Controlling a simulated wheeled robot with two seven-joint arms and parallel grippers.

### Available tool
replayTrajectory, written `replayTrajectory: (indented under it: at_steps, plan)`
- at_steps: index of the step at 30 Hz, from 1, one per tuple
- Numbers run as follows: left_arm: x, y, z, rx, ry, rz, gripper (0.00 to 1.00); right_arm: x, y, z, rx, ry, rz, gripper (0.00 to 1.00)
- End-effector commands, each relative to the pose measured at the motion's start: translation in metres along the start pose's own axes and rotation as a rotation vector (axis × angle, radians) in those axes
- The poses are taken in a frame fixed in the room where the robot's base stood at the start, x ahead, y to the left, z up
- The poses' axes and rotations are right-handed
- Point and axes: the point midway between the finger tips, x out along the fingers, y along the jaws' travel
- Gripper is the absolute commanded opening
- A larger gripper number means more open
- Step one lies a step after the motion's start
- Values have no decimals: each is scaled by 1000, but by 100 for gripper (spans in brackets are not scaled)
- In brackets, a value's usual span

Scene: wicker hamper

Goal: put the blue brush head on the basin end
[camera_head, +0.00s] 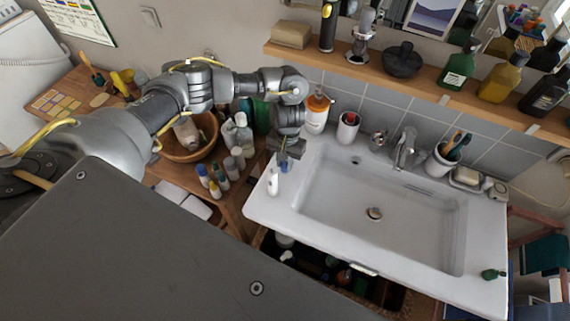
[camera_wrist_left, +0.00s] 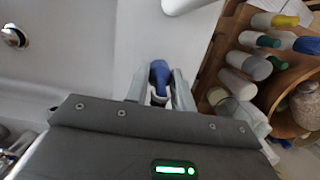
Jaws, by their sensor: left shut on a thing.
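The blue brush head (camera_wrist_left: 159,77) is between the fingertips of my left gripper (camera_wrist_left: 158,92) in the left wrist view. The fingers are shut on it from both sides. In the head view my left gripper (camera_head: 286,152) points down over the left end of the white basin (camera_head: 265,208), and a bit of the blue head (camera_head: 284,166) shows below it. The basin rim lies close under it. I cannot tell whether the head touches the rim. My right gripper is not in view.
An orange-topped bottle (camera_head: 317,112) and a cup (camera_head: 348,127) stand along the back. Several bottles and a wooden bowl (camera_head: 192,140) crowd the wooden table at left.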

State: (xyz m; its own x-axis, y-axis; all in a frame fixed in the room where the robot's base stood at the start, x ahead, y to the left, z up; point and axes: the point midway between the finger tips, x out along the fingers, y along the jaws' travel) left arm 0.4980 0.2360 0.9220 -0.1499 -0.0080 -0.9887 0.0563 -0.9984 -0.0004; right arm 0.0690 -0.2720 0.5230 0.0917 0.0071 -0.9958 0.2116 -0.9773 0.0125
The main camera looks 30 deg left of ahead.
Motion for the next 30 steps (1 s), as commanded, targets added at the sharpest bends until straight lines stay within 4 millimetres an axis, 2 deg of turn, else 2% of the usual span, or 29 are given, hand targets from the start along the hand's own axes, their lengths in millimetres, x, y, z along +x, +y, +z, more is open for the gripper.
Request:
replayTrajectory:
  at_steps: [1,3,16,17,21,30]
  plan:
    - [9,0,-1,-3,-2,1,2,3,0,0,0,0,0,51]
    - [13,0,-2,-2,-1,1,2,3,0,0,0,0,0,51]
    - [18,0,-3,-1,0,0,2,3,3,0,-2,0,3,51]
    - [18,0,-3,-1,1,0,27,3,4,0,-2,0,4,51]
    - [17,0,-3,0,1,0,45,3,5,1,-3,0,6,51]
    - [16,0,-3,0,1,0,46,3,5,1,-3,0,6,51]
